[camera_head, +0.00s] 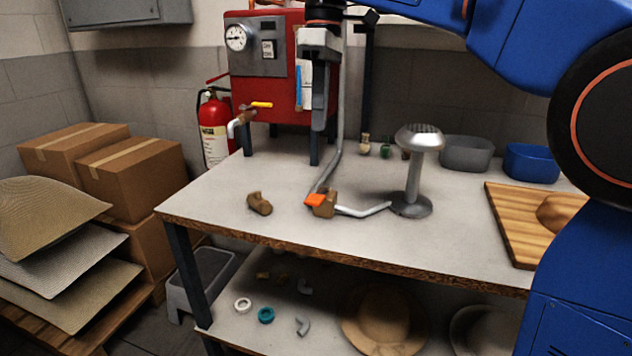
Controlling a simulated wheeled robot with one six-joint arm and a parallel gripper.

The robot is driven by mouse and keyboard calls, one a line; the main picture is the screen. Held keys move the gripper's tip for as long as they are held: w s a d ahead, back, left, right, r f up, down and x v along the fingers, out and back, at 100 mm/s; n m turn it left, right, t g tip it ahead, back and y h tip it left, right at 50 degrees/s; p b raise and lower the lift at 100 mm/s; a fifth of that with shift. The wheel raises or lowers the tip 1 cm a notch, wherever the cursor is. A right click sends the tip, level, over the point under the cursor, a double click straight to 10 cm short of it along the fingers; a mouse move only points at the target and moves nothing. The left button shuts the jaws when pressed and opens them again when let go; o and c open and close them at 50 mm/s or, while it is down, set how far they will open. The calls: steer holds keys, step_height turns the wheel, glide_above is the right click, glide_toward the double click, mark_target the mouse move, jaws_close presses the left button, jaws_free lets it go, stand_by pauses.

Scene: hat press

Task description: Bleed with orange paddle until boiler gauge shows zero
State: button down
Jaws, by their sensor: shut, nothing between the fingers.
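The red boiler (268,85) stands at the back left of the bench, with a round white boiler gauge (236,38) on its grey panel. The gauge's needle is too small to read surely. An orange paddle (315,200) sits on a brass valve (326,205) on the bench, in the pipe line to the steamer stand (412,165). A yellow-orange lever (261,104) sits on a tap at the boiler's lower left. My gripper (318,124) points down before the boiler's right side, above and apart from the orange paddle. It is shut and empty.
A loose brass fitting (260,203) lies left of the valve. A wooden board (508,225) and grey (467,152) and blue (531,162) bins stand at the right. A fire extinguisher (215,130) stands beyond the bench's left edge. The bench's front middle is clear.

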mark_target(314, 199)
steer(key=shift+f, duration=0.1)
steer(key=f, duration=0.4)
steer(key=s+f, duration=0.1)
steer(key=f, duration=0.4)
steer(key=s+f, duration=0.1)
steer(key=f, duration=0.3)
steer(key=shift+a+f, duration=0.3)
steer(key=shift+f, duration=0.05)
steer(key=shift+s+a+f+t+h, duration=0.2)
steer(key=shift+s+f+t+h, duration=0.1)
steer(key=shift+s+f+t, duration=0.4)
steer(key=shift+w+f+t, duration=0.1)
steer(key=shift+f+t, duration=0.25)
steer(key=shift+t, duration=0.25)
stand_by(4.0)
